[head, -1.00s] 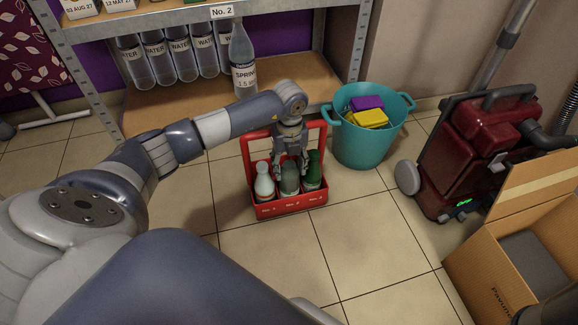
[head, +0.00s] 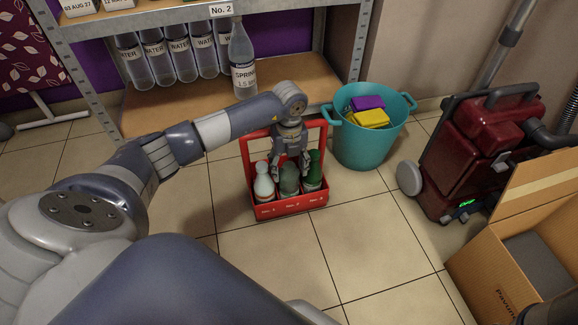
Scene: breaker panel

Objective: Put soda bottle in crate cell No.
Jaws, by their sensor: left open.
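A red crate (head: 291,205) with a tall handle stands on the floor, its front cells labelled with numbers. A white bottle (head: 264,184) is in the left cell. A grey-green bottle (head: 289,180) stands upright in the middle cell. A dark green bottle (head: 314,171) is in the right cell. My left gripper (head: 291,166) points down over the crate, open, with its fingers around the top of the middle bottle. Whether the fingers touch that bottle cannot be told. My right gripper is not in view.
A teal bucket (head: 364,146) with purple and yellow sponges stands right of the crate, near a red cleaning machine (head: 471,160). A cardboard box (head: 484,262) is at lower right. A shelf behind holds several water bottles and a clear bottle (head: 242,62). Floor in front is clear.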

